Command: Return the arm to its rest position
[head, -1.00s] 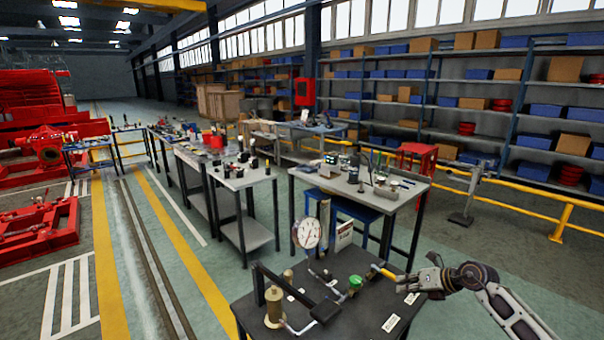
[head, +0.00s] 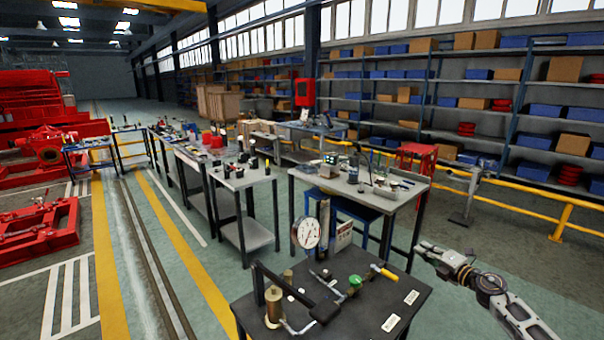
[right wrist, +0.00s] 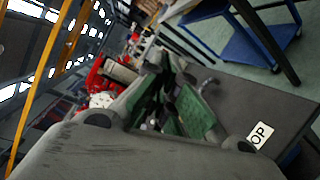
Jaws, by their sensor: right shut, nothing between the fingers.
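My right gripper (head: 428,250) is in the head view at the right, raised past the right edge of the dark bench. It is shut and empty, apart from everything on the bench. In the right wrist view its fingers (right wrist: 165,108) show close up, with the bench beyond them. My left gripper is not in view.
The dark bench (head: 350,325) carries a pressure gauge (head: 306,233), a brass cylinder (head: 273,307), a green knob (head: 355,282) and a yellow-handled tool (head: 384,273). A grey workbench (head: 355,190) stands behind. A yellow rail (head: 520,207) runs at the right. Floor right of the bench is clear.

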